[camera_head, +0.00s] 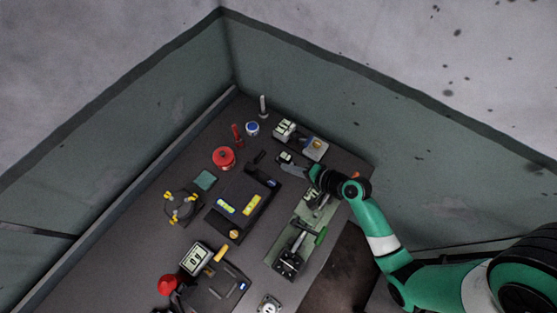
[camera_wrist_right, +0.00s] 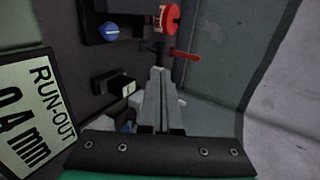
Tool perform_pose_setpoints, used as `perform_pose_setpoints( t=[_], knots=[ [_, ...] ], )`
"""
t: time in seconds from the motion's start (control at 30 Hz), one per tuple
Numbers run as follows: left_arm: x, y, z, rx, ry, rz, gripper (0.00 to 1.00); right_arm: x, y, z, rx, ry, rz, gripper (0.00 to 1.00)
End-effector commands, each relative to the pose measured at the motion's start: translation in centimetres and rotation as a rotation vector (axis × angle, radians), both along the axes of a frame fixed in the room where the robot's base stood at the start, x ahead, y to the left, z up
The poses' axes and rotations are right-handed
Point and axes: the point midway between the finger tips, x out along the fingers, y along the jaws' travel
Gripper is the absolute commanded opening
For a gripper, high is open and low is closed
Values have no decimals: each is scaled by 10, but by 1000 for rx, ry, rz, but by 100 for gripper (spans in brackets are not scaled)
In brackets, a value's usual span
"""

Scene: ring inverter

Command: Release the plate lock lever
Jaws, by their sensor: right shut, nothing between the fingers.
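No part is labelled as the plate lock lever, so I cannot tell for sure which one it is. A thin red bar (camera_wrist_right: 186,56), possibly a lever, lies just beyond the fingertips in the right wrist view, near a red round knob (camera_wrist_right: 171,17). In the head view, a black bar-like part (camera_head: 259,157) stands by the dark box's upper end. My right gripper (camera_head: 286,168) is over the bench, right of that box; its shut, empty fingers (camera_wrist_right: 160,72) show in the wrist view. My left gripper is not in view.
The dark box (camera_head: 241,191) has yellow labels. A run-out display (camera_wrist_right: 30,110) is close on the left in the wrist view. Green-grey walls enclose the back.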

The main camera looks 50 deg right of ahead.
Motion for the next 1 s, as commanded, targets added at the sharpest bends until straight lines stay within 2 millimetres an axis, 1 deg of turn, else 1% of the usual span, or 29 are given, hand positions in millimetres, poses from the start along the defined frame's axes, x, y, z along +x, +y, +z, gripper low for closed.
perform_pose_setpoints(
  t=[0.03,0.1,0.27,0.37,0.6,0.73,0.83,1.0],
  knots=[
    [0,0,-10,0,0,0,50,-5,-4,-13,4,7,-16,0],
    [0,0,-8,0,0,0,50,-5,-8,-11,1,5,-25,0],
    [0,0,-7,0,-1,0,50,0,-8,-10,-2,4,-22,0],
    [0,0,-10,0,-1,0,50,9,-7,-16,-2,4,-21,0],
    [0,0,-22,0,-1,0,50,49,-4,-40,-3,3,-18,0],
    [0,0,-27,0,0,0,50,68,-3,-51,-2,3,-20,0],
    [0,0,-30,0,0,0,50,78,-3,-55,-3,3,-20,0],
    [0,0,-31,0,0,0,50,83,-2,-58,-3,2,-21,0]
  ],
)
